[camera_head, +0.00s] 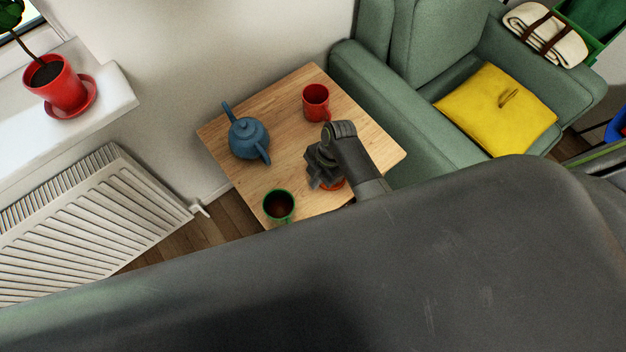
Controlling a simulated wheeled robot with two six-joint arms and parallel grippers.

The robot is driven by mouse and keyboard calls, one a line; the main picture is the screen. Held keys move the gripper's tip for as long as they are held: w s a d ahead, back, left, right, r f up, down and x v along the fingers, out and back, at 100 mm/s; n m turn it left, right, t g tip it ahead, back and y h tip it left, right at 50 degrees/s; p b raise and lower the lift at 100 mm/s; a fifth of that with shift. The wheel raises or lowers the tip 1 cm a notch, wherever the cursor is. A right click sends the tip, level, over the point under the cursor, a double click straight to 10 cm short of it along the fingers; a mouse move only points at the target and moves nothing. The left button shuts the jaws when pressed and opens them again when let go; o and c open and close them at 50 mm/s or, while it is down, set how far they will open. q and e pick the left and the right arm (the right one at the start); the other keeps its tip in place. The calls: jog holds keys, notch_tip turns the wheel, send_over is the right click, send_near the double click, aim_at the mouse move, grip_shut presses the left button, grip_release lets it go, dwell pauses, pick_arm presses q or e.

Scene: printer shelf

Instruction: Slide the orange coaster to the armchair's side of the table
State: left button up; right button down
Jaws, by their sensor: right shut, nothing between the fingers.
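The orange coaster (336,184) lies on the wooden table (375,140), mostly hidden beneath my right gripper; only a small orange-red edge shows. My right gripper (316,184) is shut with nothing in it, over the coaster's left part; I cannot tell whether it touches the coaster. The green armchair (435,125) stands along the table's right side. My left gripper is not in view.
On the table stand a blue teapot (248,138) at the left, a red mug (316,102) at the back and a green mug (279,206) with dark liquid at the front. The table's right part is clear. A yellow cushion (490,108) lies on the armchair. A radiator (90,225) is at the left.

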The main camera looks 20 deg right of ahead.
jog(key=shift+w+d, duration=0.15)
jog(key=shift+d, duration=0.3)
jog(key=w+d, duration=0.1)
jog(key=d, duration=0.3)
jog(key=w+d, duration=0.1)
jog(key=d, duration=0.3)
jog(key=w+d+b, duration=0.1)
jog(key=w+d, duration=0.1)
jog(key=d, duration=0.3)
jog(key=shift+w+f, duration=0.1)
jog(key=shift+f, duration=0.05)
jog(key=shift+w+d, duration=0.1)
jog(key=shift+d, duration=0.25)
jog(key=shift+a, duration=0.1)
